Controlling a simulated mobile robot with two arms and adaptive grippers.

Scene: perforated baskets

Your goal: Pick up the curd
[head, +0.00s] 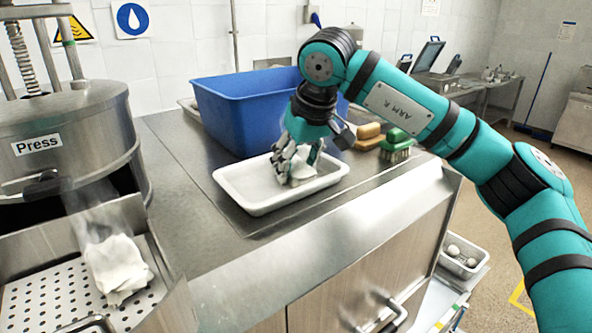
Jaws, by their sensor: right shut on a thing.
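My right gripper (298,168) reaches down into a shallow white tray (262,207) on the steel counter. Its fingers are closed around a white lump (302,174) that looks like curd. The fingers partly hide this lump, and I cannot tell whether it still touches the tray bottom. My left gripper is not in view.
A blue bin (228,112) stands just behind the tray. A green brush (396,141) and a tan brush or sponge (368,131) lie to its right. The steel press (62,140) stands at the left. The counter left of the tray is clear.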

